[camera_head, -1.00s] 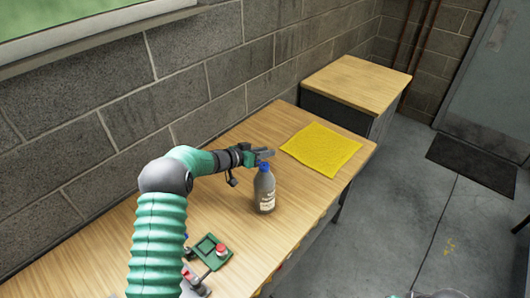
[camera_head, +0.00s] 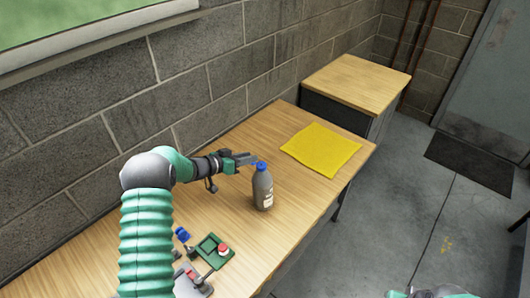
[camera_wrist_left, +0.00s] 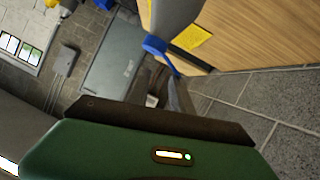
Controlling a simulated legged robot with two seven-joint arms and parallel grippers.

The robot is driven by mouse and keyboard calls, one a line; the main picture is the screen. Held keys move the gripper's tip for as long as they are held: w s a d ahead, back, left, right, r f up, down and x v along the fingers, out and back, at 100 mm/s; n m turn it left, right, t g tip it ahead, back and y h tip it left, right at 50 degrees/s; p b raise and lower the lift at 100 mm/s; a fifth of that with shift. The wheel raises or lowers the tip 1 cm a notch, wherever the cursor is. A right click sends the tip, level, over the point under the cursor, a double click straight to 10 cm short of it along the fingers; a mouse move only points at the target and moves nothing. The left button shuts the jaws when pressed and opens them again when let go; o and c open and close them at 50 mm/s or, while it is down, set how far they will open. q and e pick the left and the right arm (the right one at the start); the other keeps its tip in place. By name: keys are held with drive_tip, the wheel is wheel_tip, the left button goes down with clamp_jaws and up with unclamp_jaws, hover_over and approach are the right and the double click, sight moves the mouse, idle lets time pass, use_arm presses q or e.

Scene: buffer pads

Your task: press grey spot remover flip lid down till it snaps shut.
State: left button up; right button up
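The grey spot remover bottle (camera_head: 263,190) stands upright on the wooden table and has a pale label low on its side. Its blue cap (camera_head: 261,167) is on top. In the left wrist view the bottle (camera_wrist_left: 177,14) hangs in from the top edge, and a blue strip juts from its cap (camera_wrist_left: 153,44) towards the fingers, so the lid looks raised. My left gripper (camera_head: 248,159) is beside the cap, on its left, at about cap height. Contact is unclear, and so is the gap between its fingers. Part of my right arm (camera_head: 440,292) shows at the bottom edge; its fingers cannot be made out.
A yellow cloth or pad (camera_head: 321,150) lies behind the bottle to the right. A green device with a red button (camera_head: 223,248) and a small blue object (camera_head: 182,235) lie nearer. A brick wall (camera_head: 190,100) runs along the left. The table around the bottle is clear.

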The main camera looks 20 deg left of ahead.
use_arm(q)
drive_tip(key=s+a+r+p, duration=0.2)
drive_tip(key=s+a+p, duration=0.2)
drive_tip(key=s+a, duration=0.4)
drive_tip(key=shift+s+r+p, duration=0.2)
drive_tip(key=shift+s+p, duration=0.15)
drive_tip(key=shift+s, duration=0.15)
idle(0.4)
drive_tip(key=b+v, duration=0.3)
drive_tip(key=v, duration=1.3)
drive_tip(key=shift+s+a+b, duration=0.25)
drive_tip(key=shift+b, duration=0.05)
